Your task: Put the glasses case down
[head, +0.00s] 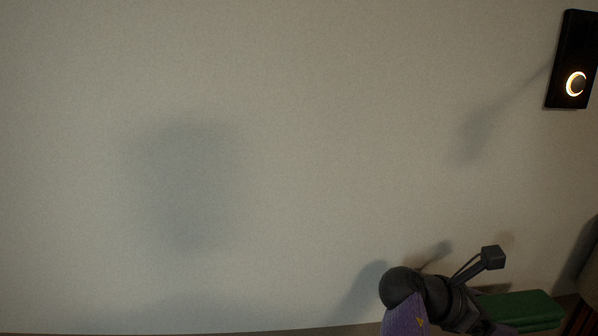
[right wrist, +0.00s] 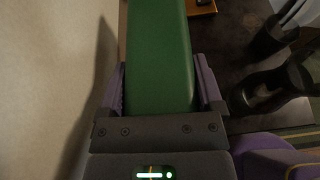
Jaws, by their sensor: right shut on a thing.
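The glasses case (head: 522,308) is a green, long box with rounded edges. It shows at the bottom right of the head view, and it fills the upper middle of the right wrist view (right wrist: 158,55). My right gripper (right wrist: 160,92) is shut on it, with one purple finger along each side. In the head view the right arm comes in at the bottom, and its fingers are hidden. I cannot tell whether the case touches the surface below. My left gripper is in neither view.
A beige wall fills most of the head view, close beside the case. A black wall panel (head: 571,60) with a glowing ring hangs at upper right. In the right wrist view, a dark surface (right wrist: 228,62) holds black items (right wrist: 275,85) at right and a small orange-brown object (right wrist: 201,8) at the top.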

